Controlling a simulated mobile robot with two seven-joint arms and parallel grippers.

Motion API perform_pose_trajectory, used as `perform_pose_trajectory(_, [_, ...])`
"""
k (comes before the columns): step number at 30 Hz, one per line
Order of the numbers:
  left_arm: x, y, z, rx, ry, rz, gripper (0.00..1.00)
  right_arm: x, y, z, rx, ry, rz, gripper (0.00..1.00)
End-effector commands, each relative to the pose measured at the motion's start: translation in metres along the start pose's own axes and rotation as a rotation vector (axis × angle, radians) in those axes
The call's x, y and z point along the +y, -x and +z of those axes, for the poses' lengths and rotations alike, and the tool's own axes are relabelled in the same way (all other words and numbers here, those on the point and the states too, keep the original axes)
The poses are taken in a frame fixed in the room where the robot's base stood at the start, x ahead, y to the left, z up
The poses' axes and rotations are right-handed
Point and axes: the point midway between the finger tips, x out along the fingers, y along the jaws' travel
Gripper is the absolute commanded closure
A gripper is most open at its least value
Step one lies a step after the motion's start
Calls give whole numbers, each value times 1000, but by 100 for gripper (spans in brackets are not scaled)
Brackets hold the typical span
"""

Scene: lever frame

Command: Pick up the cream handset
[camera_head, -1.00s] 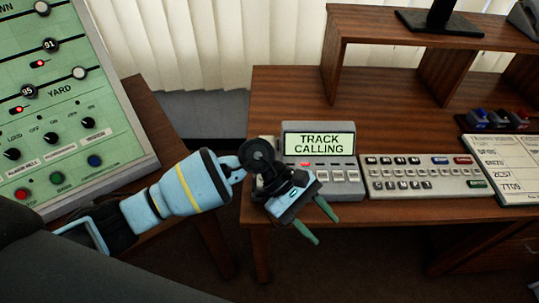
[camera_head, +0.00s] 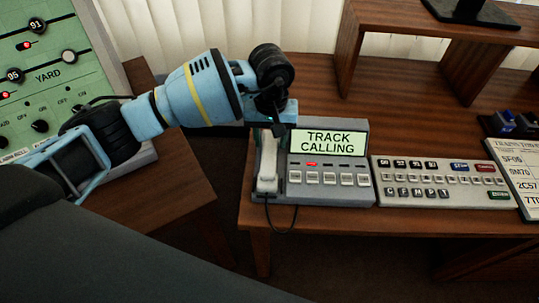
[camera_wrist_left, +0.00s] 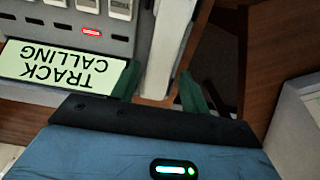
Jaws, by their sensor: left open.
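The cream handset (camera_head: 267,163) lies lengthwise on the left side of the grey phone unit (camera_head: 330,192), whose lit screen reads TRACK CALLING. A dark cord hangs from its near end. My left gripper (camera_head: 277,128) is at the far end of the handset, and its body hides that end. In the left wrist view, the open green fingers (camera_wrist_left: 160,88) stand on either side of the pale handset (camera_wrist_left: 166,48), with nothing gripped. How deep they reach around it I cannot tell. My right gripper is not in view.
A keypad panel (camera_head: 440,182) stands right of the phone on the wooden desk (camera_head: 400,222), with a printed card (camera_head: 520,165) beyond it. A green control panel (camera_head: 50,80) is at the left. A wooden shelf (camera_head: 410,50) rises behind.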

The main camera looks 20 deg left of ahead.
Motion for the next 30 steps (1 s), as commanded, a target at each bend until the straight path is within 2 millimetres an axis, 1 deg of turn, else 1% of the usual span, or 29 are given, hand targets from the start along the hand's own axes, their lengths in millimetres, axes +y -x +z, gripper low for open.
perform_pose_trajectory(1, [0,-6,1,-3,0,0,55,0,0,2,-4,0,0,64])
perform_pose_trajectory(2, [0,-8,1,-2,0,1,55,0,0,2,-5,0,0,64])
perform_pose_trajectory(8, [0,-13,2,-2,-1,1,55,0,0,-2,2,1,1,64])
perform_pose_trajectory(14, [-3,-38,8,-4,1,1,55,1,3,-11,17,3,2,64])
perform_pose_trajectory(16, [-3,-48,7,-2,1,2,55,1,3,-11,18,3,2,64])
perform_pose_trajectory(19, [-3,-58,8,-3,1,2,55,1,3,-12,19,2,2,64])
perform_pose_trajectory(27, [-3,-61,7,0,0,3,55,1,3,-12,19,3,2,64])
perform_pose_trajectory(28, [-3,-61,7,0,0,2,56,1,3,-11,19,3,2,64])
perform_pose_trajectory(30, [-3,-61,7,0,0,2,65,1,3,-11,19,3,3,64])
